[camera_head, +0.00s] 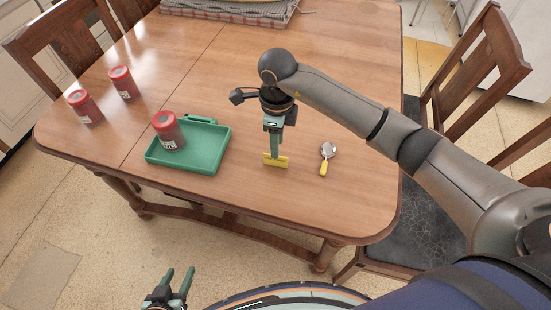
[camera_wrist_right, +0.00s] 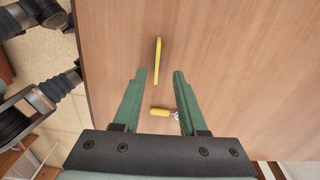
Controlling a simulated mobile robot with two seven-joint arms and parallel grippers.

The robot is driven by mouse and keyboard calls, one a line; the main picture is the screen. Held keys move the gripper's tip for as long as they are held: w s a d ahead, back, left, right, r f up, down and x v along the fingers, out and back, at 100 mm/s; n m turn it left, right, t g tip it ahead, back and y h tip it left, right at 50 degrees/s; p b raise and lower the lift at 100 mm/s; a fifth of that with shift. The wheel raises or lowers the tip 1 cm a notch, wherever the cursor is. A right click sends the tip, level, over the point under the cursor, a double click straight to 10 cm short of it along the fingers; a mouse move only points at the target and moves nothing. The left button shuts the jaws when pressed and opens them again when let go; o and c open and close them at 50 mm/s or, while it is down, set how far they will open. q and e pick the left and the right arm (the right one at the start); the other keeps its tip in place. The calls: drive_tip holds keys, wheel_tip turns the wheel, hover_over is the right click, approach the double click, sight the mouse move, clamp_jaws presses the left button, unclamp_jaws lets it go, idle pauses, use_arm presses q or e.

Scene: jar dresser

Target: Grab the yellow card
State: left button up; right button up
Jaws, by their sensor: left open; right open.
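The yellow card (camera_head: 282,163) is a small, thin yellow piece on the wooden table near its front edge. In the right wrist view the card (camera_wrist_right: 158,58) appears as a narrow yellow strip, its lower end between my open fingertips. My right gripper (camera_head: 274,154) points down at the card, partly covering it in the head view. In the right wrist view the gripper (camera_wrist_right: 159,72) has a gap on both sides of the card; I cannot tell the height between them. My left gripper (camera_head: 179,277) is open and empty, in front of the table.
A spoon with a yellow handle (camera_head: 323,168) lies right of the card. A green tray (camera_head: 207,155) holding a red-lidded jar (camera_head: 168,131) is to the left. Two more red-lidded jars (camera_head: 84,107) (camera_head: 123,83) stand further left. Chairs surround the table (camera_head: 225,70).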

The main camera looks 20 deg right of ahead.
sight(276, 161)
drive_tip(key=shift+s+a+f, duration=0.1)
drive_tip(key=shift+f, duration=1.3)
drive_tip(key=shift+s+a+f, duration=0.1)
drive_tip(key=shift+f, duration=1.25)
drive_tip(key=shift+c, duration=0.4)
clamp_jaws()
